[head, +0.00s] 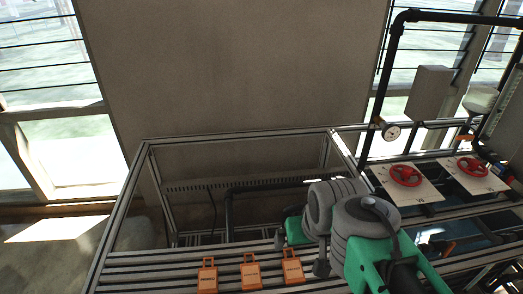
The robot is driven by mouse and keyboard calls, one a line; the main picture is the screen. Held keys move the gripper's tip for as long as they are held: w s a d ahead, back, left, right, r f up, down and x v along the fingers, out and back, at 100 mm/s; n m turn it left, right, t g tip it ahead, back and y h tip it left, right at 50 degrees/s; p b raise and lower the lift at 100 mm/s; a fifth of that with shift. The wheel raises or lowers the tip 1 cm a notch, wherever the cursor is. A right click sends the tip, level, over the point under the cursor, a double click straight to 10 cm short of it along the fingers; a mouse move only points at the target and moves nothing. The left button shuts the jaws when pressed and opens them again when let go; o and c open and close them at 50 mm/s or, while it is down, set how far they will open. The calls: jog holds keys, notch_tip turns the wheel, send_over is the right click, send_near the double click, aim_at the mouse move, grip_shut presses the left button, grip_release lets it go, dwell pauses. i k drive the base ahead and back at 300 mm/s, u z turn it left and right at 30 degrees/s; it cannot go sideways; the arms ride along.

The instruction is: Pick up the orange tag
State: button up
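Three orange tags lie side by side on the slatted metal bench at the bottom of the head view: a left one (207,277), a middle one (251,273) and a right one (292,269). Each has a loop at its top and small dark marks on its face. My grey and green arm is just right of the right tag. A small grey part at its lower end (321,264) may belong to my gripper. The fingers cannot be made out, and no tag is visibly held.
The metal bench frame (240,138) has upright posts and a top rail behind the tags. A dark pipe (275,184) runs across it. At right are panels with red handwheels (406,174) (472,167), a gauge (391,132) and black piping. The slats left of the tags are clear.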

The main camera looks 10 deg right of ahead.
aim_at(293, 269)
jog(key=z, duration=0.4)
jog(key=k, duration=1.45)
jog(key=u, duration=0.9)
jog(key=i, duration=1)
jog(key=u, duration=0.05)
